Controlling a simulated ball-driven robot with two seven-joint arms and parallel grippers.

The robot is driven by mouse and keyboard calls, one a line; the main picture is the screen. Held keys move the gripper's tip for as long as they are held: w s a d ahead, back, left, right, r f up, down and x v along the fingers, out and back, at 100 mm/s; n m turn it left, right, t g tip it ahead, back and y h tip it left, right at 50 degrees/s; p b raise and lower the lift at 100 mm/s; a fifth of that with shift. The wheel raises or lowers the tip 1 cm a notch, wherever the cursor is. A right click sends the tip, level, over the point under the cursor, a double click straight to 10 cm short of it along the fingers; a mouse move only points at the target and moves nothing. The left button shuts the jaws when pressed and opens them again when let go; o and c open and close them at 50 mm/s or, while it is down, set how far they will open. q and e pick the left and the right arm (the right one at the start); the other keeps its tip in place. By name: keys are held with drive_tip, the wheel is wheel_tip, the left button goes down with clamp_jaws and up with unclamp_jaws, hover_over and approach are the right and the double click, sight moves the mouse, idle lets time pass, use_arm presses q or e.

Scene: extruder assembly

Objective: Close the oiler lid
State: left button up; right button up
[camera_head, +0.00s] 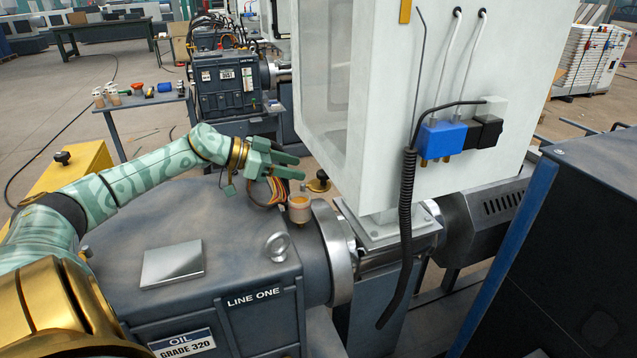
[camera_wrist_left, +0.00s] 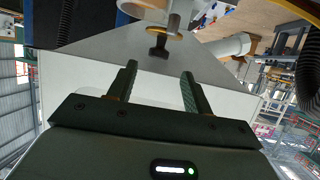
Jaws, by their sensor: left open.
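The oiler (camera_head: 300,210) is a small tan cup on top of the grey gearbox, near the round flange. Its brass lid (camera_head: 318,186), with a dark knob, stands open at the cup's far right side. My left gripper (camera_head: 300,167) is open and empty, above the cup and close to the left of the lid. In the left wrist view, the dark knob and brass disc of the lid (camera_wrist_left: 158,46) lie beyond the gap between the fingertips (camera_wrist_left: 160,69). My right gripper is not in view.
A lifting ring (camera_head: 278,246) and a flat metal plate (camera_head: 172,263) are on the gearbox top (camera_head: 225,225). A tall white cabinet (camera_head: 375,90) stands close to the right of my gripper. Coloured wires (camera_head: 267,190) hang by my wrist.

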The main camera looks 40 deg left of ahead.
sight(319, 173)
use_arm(q)
drive_tip(key=shift+b+x, duration=0.95)
drive_tip(key=shift+x, duration=2.2)
drive_tip(key=shift+d+r, duration=0.15)
drive_tip(key=c, duration=0.9)
